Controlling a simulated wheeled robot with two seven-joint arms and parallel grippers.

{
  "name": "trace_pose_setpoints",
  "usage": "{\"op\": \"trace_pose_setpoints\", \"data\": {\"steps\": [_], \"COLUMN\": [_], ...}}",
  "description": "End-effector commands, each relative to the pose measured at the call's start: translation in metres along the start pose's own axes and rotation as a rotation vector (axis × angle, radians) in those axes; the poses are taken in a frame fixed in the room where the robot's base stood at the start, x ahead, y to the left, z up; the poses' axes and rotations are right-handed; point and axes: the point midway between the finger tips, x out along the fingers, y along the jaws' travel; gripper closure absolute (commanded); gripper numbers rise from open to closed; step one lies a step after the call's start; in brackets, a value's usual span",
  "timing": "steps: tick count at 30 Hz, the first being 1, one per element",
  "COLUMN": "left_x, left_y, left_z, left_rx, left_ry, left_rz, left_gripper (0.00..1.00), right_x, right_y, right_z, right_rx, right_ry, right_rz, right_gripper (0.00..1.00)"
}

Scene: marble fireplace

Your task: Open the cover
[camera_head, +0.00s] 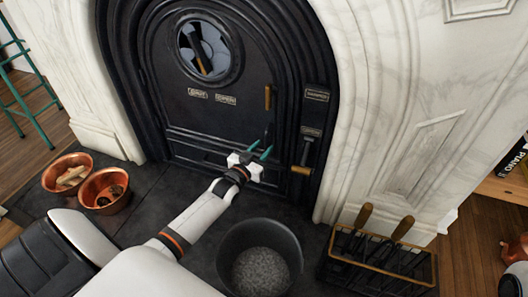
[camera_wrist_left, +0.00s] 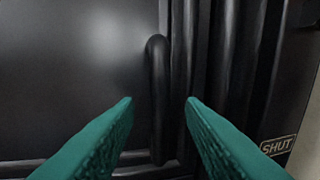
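The cover is a black arched metal door (camera_head: 215,122) in the fireplace, with a round glass window in its upper part. It looks closed. A dark upright bar handle (camera_wrist_left: 157,95) stands near the door's right edge in the left wrist view. My left gripper (camera_head: 258,151) is in front of the door's lower right part. Its two teal fingers (camera_wrist_left: 159,103) are spread, with the handle showing in the gap between them. I cannot tell how deep the handle lies between the fingertips. My right gripper is not in view.
A lever (camera_head: 304,153) and small label plates are on the frame right of the door. A dark bucket of grey bits (camera_head: 238,234), copper bowls (camera_head: 105,204) and a black rack (camera_head: 340,272) with wooden-handled tools stand on the hearth. White marble (camera_head: 388,90) flanks the opening.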

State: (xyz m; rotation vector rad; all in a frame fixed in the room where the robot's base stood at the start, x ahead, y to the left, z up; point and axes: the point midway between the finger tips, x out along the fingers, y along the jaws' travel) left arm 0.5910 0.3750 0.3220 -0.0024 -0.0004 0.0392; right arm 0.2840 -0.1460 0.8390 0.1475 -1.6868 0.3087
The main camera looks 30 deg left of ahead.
Motion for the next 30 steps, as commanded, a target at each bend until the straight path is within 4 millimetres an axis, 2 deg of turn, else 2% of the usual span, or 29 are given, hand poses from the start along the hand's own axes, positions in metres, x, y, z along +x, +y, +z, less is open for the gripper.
{"op": "trace_pose_setpoints", "data": {"steps": [5,14,17,21,30], "left_x": [0.015,0.017,0.017,0.017,0.015], "left_y": [0.000,0.000,0.000,0.000,0.000], "left_z": [-0.001,0.000,0.000,0.000,0.001], "left_rx": [0.000,0.000,0.000,0.000,0.001], "left_ry": [0.000,0.001,0.001,0.001,0.001], "left_rz": [0.000,0.000,0.000,0.000,-0.004], "left_gripper": [0.64,0.64,0.77,1.00,1.00], "right_x": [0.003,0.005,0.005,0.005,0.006], "right_y": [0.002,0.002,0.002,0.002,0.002], "right_z": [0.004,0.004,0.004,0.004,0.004], "right_rx": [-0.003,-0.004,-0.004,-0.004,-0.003], "right_ry": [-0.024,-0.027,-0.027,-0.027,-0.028], "right_rz": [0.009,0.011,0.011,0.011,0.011], "right_gripper": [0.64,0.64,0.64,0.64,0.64]}}
